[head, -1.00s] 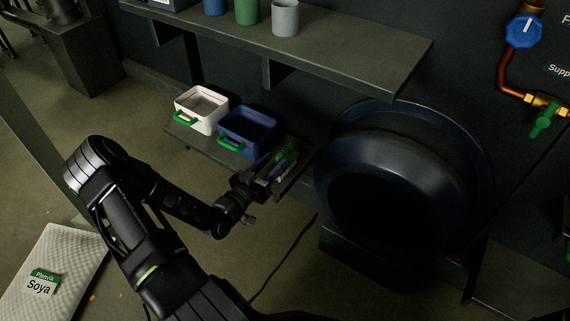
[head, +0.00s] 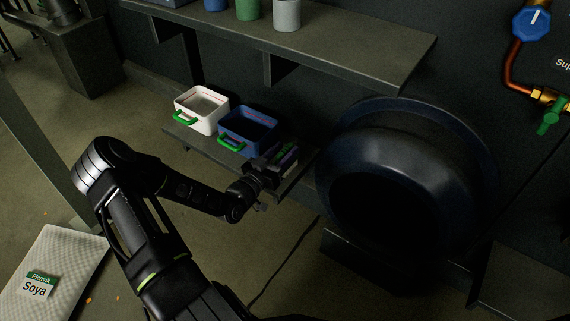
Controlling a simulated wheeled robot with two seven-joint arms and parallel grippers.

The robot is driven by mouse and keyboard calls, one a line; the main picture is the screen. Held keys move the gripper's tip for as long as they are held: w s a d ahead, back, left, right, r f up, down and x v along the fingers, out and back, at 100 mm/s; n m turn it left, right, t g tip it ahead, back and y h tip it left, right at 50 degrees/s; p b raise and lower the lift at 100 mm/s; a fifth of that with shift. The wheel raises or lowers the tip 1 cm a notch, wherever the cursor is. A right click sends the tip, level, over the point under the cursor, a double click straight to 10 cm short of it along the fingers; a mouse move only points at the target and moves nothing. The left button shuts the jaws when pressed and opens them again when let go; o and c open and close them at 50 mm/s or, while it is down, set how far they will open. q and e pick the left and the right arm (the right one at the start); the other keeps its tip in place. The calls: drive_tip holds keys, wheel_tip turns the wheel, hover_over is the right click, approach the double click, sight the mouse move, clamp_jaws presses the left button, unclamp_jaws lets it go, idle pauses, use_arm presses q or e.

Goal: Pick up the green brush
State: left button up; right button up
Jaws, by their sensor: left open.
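The green brush (head: 286,151) lies at the right end of the low shelf, to the right of the blue box. Only a little of its green shows; my gripper covers much of it. A purple and a white part show beside the green. My left gripper (head: 272,167) is open at the brush, with its fingers over or around it; I cannot tell whether they touch it. My right gripper is not in view.
A white box (head: 181,105) and a blue box (head: 223,130), both with green handles, stand on the low shelf (head: 196,142). A higher shelf (head: 350,41) with several cups overhangs behind. A large dark round vessel (head: 400,160) stands close on the right.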

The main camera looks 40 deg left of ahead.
use_arm(q)
drive_tip(key=shift+c, duration=0.2)
clamp_jaws()
idle(0.5)
idle(0.9)
